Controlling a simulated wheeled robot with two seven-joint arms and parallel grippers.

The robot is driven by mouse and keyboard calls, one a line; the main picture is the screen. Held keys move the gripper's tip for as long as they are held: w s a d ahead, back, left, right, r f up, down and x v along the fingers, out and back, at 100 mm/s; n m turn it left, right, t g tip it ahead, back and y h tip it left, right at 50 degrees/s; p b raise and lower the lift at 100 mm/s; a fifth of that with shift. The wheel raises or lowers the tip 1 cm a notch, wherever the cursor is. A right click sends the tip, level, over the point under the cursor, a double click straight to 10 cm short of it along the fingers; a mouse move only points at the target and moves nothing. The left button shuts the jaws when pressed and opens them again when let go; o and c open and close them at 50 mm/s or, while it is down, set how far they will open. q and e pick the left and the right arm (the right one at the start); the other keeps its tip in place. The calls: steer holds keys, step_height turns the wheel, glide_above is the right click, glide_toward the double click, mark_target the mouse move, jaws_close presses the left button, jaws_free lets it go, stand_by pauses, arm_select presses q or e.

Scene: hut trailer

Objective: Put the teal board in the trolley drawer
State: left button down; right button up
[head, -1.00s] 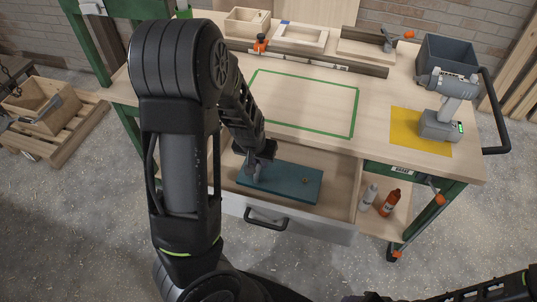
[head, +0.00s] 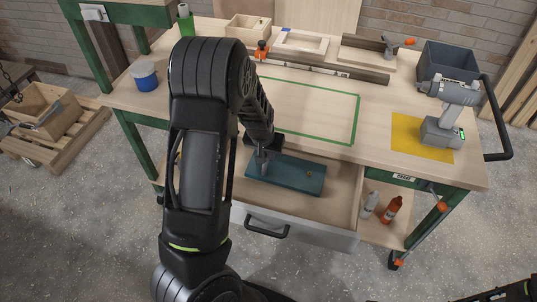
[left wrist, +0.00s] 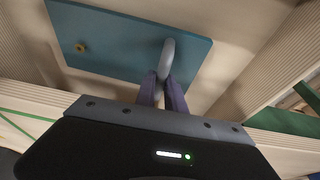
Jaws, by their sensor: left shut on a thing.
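The teal board (head: 300,177) is a flat rectangle with a small brass knob and a grey handle. It is inside the outline of the open trolley drawer (head: 346,212); I cannot tell whether it touches the drawer floor. My left gripper (head: 263,163) reaches down from above and is shut on the board's handle near its left end. In the left wrist view the two fingers (left wrist: 163,90) close on the curved grey handle (left wrist: 167,58), with the teal board (left wrist: 120,38) behind it. My left arm hides the drawer's left part.
The drawer's right part is bare.

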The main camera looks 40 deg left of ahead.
arm_select(q)
steer(key=shift+w+a+f, duration=0.15)
steer(key=shift+w+f, duration=0.25)
steer(key=shift+f, duration=0.2)
steer(key=c, duration=1.4)
jaws_free()
steer(key=p+v, duration=0.2)
steer(key=v, duration=1)
steer(key=shift+s, duration=0.1)
